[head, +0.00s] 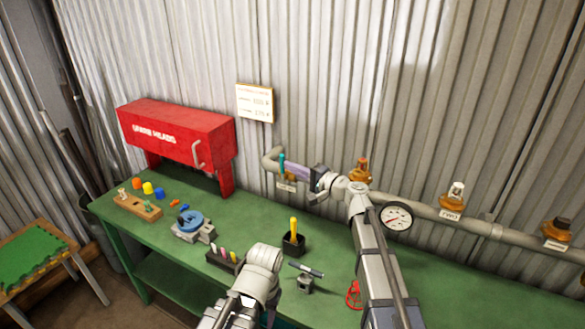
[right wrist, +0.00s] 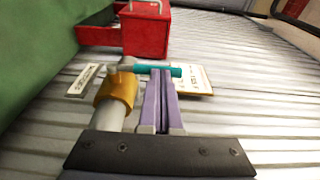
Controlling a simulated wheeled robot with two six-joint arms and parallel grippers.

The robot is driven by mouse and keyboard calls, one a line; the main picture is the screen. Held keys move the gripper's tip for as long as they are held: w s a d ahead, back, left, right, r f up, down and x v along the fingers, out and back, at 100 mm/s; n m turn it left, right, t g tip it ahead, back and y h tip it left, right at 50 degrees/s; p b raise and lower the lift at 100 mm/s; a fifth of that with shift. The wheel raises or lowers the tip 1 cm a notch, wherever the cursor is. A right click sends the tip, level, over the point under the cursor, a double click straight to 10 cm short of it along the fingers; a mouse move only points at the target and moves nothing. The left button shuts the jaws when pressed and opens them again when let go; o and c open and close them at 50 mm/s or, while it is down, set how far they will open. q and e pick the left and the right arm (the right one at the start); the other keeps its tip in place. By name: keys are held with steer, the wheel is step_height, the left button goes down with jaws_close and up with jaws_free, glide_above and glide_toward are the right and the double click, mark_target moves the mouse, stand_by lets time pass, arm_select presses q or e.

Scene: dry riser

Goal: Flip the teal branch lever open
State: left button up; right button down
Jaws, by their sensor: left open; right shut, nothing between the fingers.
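The teal branch lever (head: 281,163) stands upright at the left end of the wall pipe. In the right wrist view the lever (right wrist: 165,70) lies crosswise at the fingertips, beside its brass valve body (right wrist: 116,92). My right gripper (head: 292,170) is shut and empty, its purple fingers (right wrist: 161,78) reaching up to the lever. I cannot tell whether they touch it. A label plate (head: 286,187) hangs just below the valve. My left gripper (head: 263,260) is low over the bench, far from the lever. Its fingers are hidden behind its wrist.
The grey pipe (head: 425,210) runs right along the corrugated wall, with a gauge (head: 396,217) and several brass valves.

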mark_target(282, 159)
steer(key=a+r+g+h+p, duration=0.1)
steer(key=p, duration=0.3)
steer(key=w+a+r+g+h+p, duration=0.1)
steer(key=h+p, duration=0.1)
steer(key=p, duration=0.2)
steer(key=shift+w+a+n+p, duration=0.1)
steer(key=shift+w+n+p, duration=0.05)
steer(key=shift+n+p, duration=0.2)
steer(key=w+a+f+n+g+h+p, duration=0.1)
steer(key=w+a+f+g+h+p, duration=0.3)
steer(key=h+p, duration=0.5)
steer(key=a+f+g+h, duration=0.1)
steer(key=a+g+h, duration=0.1)
steer(key=g, duration=0.1)
steer(key=shift+a, duration=0.35)
steer(key=shift+s+a, duration=0.15)
steer(key=shift+n, duration=0.25)
